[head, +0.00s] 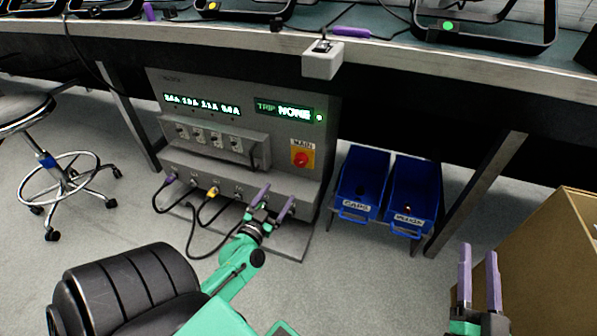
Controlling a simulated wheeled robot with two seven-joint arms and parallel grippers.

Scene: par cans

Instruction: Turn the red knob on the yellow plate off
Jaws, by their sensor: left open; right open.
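The red knob (301,159) sits on the yellow plate (293,167) under a "MAIN" label, on the right part of the grey power unit's front. My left gripper (274,202) is open, with purple fingers, in front of the unit's lower ledge, below and left of the knob and apart from it. My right gripper (479,272) is open and empty at the lower right, fingers pointing up, beside the cardboard box. The knob is fully visible, but its pointer direction is too small to tell.
The power unit (320,190) shows lit displays, one reading "TRIP NONE", and has cables plugged in below. Blue bins (363,178) labelled "CAPS" and "PLUGS" stand right of it. A table edge (400,52) overhangs above. A cardboard box (560,250) is at right, a stool (60,180) at left.

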